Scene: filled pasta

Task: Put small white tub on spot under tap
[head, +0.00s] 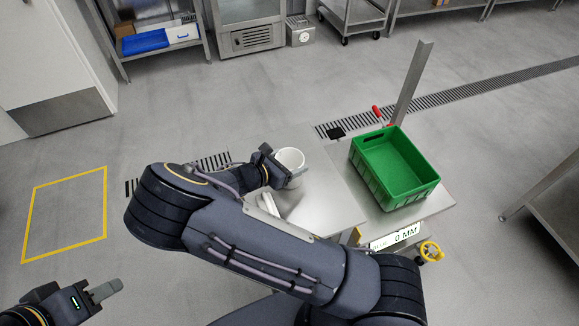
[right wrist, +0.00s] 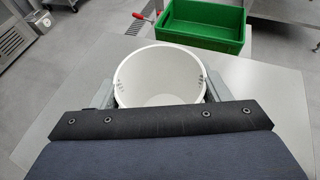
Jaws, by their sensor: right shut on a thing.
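The small white tub (head: 291,159) is round, open at the top and looks empty. My right gripper (head: 280,172) is shut on it, and it is above or on the left part of the pale table (head: 335,205). In the right wrist view the tub (right wrist: 160,75) stands between the two grey fingers (right wrist: 160,92), one at each side. I cannot tell whether its base touches the table. My left gripper (head: 105,290) is at the lower left, away from the table; its finger gap is not clear. I cannot make out a tap or the spot under it.
A green crate (head: 408,188), empty, stands on the right part of the table; it also shows in the right wrist view (right wrist: 205,33). A grey post (head: 411,85) rises behind it, near a red handle (head: 376,112). A white thing (head: 268,204) is partly hidden by my arm.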

